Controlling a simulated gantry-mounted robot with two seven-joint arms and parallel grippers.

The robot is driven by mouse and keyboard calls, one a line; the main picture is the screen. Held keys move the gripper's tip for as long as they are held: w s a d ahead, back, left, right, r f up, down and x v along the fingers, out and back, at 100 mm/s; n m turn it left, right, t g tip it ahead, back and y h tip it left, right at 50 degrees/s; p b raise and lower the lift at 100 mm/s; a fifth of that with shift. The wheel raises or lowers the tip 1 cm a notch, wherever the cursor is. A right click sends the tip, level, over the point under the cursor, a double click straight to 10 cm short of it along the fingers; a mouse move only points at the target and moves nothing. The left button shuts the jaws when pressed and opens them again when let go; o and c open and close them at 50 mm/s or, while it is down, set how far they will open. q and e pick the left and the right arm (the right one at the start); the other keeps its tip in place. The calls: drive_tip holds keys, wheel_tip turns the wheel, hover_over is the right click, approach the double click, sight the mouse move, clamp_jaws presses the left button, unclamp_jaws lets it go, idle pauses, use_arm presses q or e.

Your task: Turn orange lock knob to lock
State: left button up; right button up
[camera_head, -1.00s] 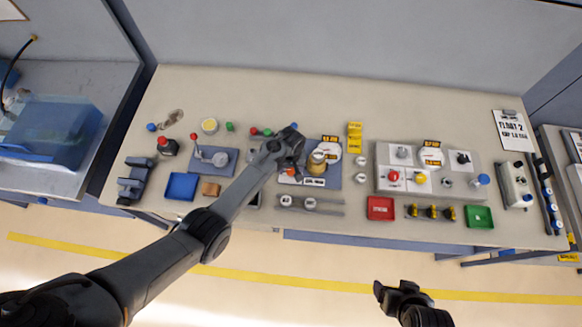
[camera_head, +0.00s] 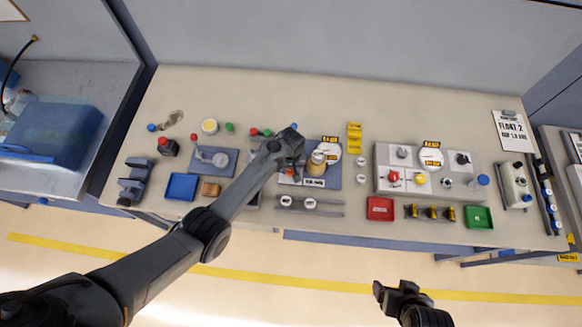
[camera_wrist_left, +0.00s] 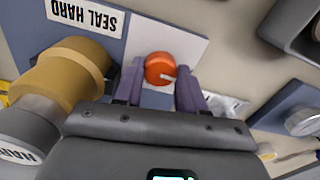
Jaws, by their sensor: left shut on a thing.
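The orange lock knob (camera_wrist_left: 160,69) is round, with a short pale pointer mark, and sits on a white plate (camera_wrist_left: 188,47) in the left wrist view. My left gripper (camera_wrist_left: 158,88) has one finger on each side of the knob and is shut on it. In the head view the gripper (camera_head: 290,158) is over the blue-grey panel, and the knob is mostly hidden there. My right gripper (camera_head: 390,291) is in front of the bench, away from the panel; its jaws are too small to read.
A brass cylinder (camera_wrist_left: 80,66) stands close beside the gripper, near a "SEAL HARD" label (camera_wrist_left: 84,14). A blue tray (camera_head: 181,187) and a red tray (camera_head: 380,208) lie on the bench. A grey control box (camera_head: 430,190) stands to the right.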

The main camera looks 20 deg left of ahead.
use_arm(q)
drive_tip(key=m+p, duration=0.1)
drive_tip(key=m, duration=0.2)
drive_tip(key=shift+r+m, duration=0.1)
drive_tip(key=shift+m, duration=0.3)
drive_tip(key=m, duration=0.4)
drive_tip(key=shift+m+p, duration=0.3)
drive_tip(key=shift+p, duration=0.1)
drive_tip(key=m, duration=0.4)
drive_tip(key=shift+m, duration=0.3)
drive_tip(key=m, duration=0.4)
drive_tip(key=o, duration=1.1)
drive_tip(key=shift+c, duration=0.2)
